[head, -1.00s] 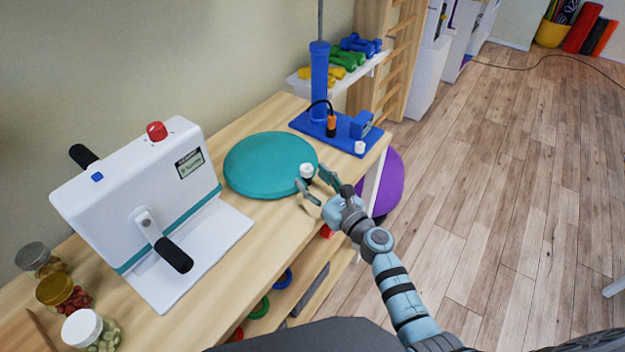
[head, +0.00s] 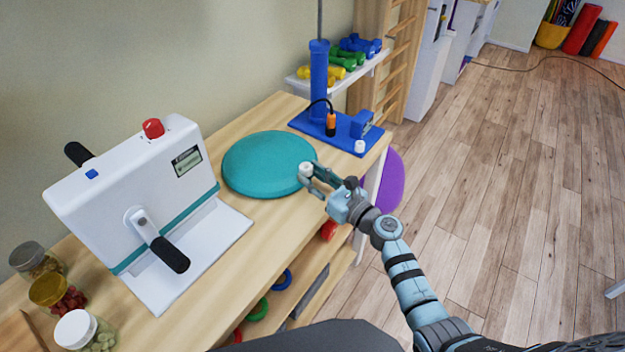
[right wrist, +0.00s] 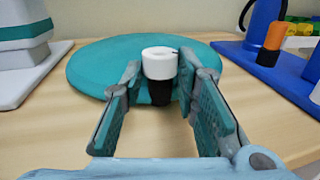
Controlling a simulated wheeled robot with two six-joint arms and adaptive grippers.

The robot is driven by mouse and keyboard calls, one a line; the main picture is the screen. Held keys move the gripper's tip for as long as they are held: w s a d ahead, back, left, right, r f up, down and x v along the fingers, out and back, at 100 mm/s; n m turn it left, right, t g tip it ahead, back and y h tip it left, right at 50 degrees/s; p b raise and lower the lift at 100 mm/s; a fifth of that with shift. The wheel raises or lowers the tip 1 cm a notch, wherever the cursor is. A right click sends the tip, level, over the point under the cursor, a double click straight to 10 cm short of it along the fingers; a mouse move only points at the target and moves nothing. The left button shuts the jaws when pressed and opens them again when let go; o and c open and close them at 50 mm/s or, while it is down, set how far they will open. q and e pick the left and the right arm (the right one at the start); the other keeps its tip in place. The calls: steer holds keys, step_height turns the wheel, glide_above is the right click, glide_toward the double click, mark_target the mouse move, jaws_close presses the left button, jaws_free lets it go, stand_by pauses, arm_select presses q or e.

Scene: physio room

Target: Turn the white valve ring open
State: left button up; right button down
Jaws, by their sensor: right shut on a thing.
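The white valve ring (head: 305,168) sits at the right edge of the teal air cushion (head: 262,164). In the right wrist view the white ring (right wrist: 160,62) sits upright on a short black stem (right wrist: 160,92), with a small dark mark on its top. My right gripper (head: 312,177) is at the ring from the front right. In the right wrist view its fingers (right wrist: 158,74) stand on either side of the ring and are shut on it. The finger contact itself is partly hidden. My left gripper is not in view.
A white crank machine (head: 140,205) stands left of the cushion on the wooden table (head: 215,275). A blue stand (head: 345,135) is behind right. Jars (head: 85,330) are at the lower left. Bare tabletop lies in front of the cushion.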

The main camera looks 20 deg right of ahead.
steer(key=c, duration=1.3)
jaws_free()
